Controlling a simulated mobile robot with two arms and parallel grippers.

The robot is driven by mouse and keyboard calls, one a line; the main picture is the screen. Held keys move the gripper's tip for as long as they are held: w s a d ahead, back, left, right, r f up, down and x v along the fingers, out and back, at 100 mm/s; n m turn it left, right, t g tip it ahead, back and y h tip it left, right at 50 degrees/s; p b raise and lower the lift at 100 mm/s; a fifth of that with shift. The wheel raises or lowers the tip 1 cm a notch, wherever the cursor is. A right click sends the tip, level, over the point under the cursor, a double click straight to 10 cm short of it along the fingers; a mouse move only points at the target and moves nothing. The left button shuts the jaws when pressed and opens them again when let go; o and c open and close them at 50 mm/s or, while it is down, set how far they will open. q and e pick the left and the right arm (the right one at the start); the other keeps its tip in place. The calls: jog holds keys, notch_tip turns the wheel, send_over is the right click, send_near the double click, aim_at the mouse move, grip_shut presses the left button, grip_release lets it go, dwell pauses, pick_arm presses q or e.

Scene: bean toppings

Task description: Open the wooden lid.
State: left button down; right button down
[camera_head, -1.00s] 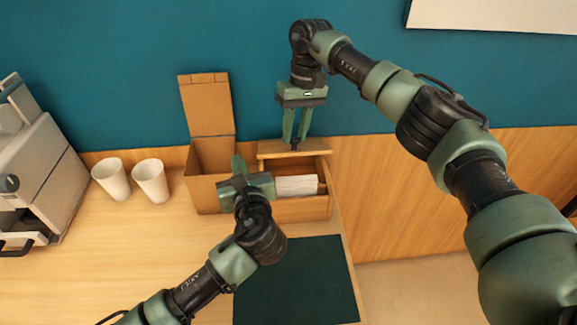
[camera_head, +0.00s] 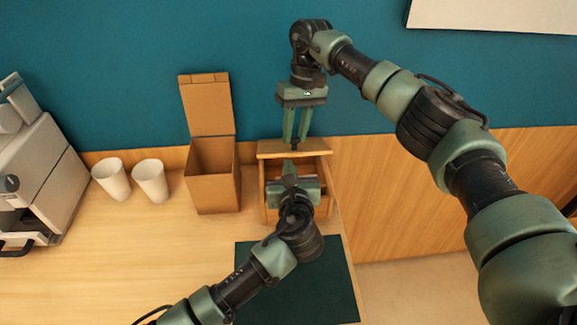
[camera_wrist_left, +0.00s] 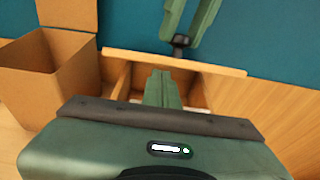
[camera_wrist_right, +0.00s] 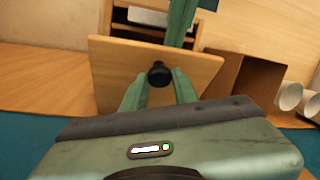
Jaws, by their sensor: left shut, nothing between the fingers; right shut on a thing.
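The wooden lid (camera_head: 270,150) stands raised at the back of the wooden box (camera_head: 325,175), which shows open compartments in front of it. In the right wrist view the lid (camera_wrist_right: 110,75) is a tilted board with a black knob (camera_wrist_right: 159,75). My right gripper (camera_head: 294,143) is shut on this knob, behind the box. My left gripper (camera_head: 289,165) is shut and empty, over the box in front of the lid. Its fingers also show in the left wrist view (camera_wrist_left: 162,78); whether they touch the lid or box, I cannot tell. My left gripper hides much of the box inside.
An open cardboard box (camera_head: 212,185) with its flap up stands left of the wooden box. Two white cups (camera_head: 150,181) and a grey machine (camera_head: 40,180) stand further left. A dark green mat (camera_head: 335,280) lies in front. The wall (camera_head: 130,70) is close behind.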

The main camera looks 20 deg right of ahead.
pick_arm(q)
jog(key=shift+w+f, duration=0.1)
jog(key=shift+w, duration=0.25)
